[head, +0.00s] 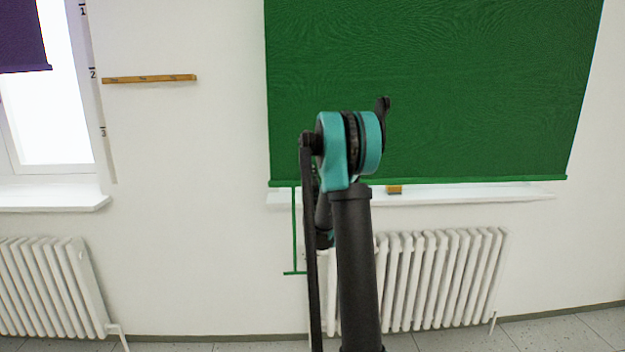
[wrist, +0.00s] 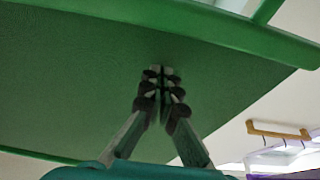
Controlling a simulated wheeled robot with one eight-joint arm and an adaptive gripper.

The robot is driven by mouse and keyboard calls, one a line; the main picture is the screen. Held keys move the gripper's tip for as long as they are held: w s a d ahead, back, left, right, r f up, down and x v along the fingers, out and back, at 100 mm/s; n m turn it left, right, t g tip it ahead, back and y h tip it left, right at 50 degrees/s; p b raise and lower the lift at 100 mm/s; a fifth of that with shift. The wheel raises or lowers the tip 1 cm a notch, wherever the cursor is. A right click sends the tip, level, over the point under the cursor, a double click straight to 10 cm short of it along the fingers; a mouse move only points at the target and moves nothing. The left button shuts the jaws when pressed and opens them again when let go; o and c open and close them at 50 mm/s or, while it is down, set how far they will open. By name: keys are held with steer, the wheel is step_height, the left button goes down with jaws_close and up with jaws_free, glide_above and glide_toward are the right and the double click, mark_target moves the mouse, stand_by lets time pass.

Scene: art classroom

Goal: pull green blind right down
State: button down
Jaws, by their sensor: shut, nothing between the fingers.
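The green blind (head: 440,75) hangs over the right window, its bottom bar (head: 480,182) just above sill height. A thin green pull stem (head: 294,225) with a short crossbar (head: 292,273) hangs from its left end, just left of my arm. My gripper (wrist: 161,72) is shut and empty, seen against the green fabric (wrist: 80,85) in the wrist view; contact cannot be told. That view looks turned over, with the bottom bar (wrist: 215,30) across the top and the stem (wrist: 266,10) rising from it. My gripper is hidden behind my arm in the head view.
A white sill (head: 480,194) with a small orange-brown block (head: 394,189) is below the blind. A radiator (head: 440,275) stands under it, another (head: 45,285) at left. A wooden rail (head: 150,78), purple blind (head: 20,35) and marked strip (head: 100,130) are at left.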

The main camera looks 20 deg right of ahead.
steer(key=shift+s+f, duration=0.1)
steer(key=shift+f, duration=1.85)
steer(key=shift+a, duration=0.1)
steer(key=shift+f, duration=2.9)
